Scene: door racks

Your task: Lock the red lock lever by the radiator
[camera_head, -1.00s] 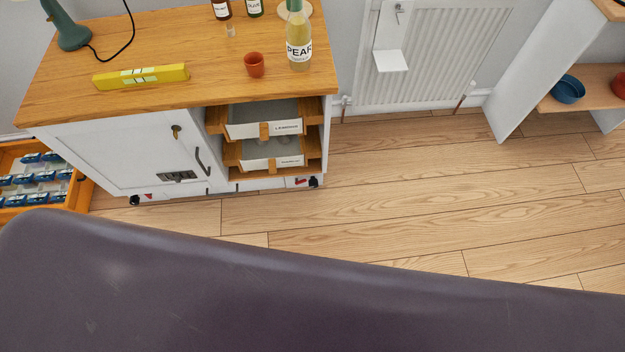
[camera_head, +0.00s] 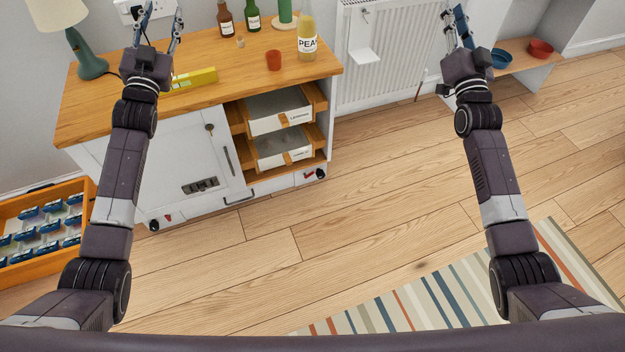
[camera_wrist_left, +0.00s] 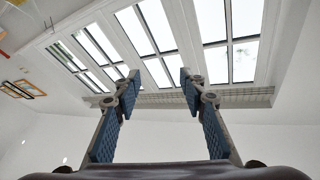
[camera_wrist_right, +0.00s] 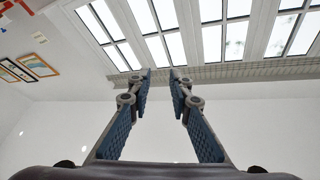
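A small red lever (camera_head: 309,175) shows low on the right end of the white cabinet, beside a black caster and on the side nearest the radiator (camera_head: 388,55). A second red lever (camera_head: 168,217) shows low at the cabinet's left end. Both are too small to tell their setting. My left gripper (camera_head: 163,14) is raised above the worktop's back left, open and empty. My right gripper (camera_head: 453,16) is raised in front of the wall right of the radiator, partly open and empty. Both wrist views show only ceiling and windows between the fingers.
The wood-topped cabinet (camera_head: 110,120) carries a lamp, bottles, a red cup and a yellow box. Its two drawers stand partly out. An orange tray (camera_head: 50,255) is at the left. A striped rug (camera_head: 440,300) lies front right. The floor before the radiator is clear.

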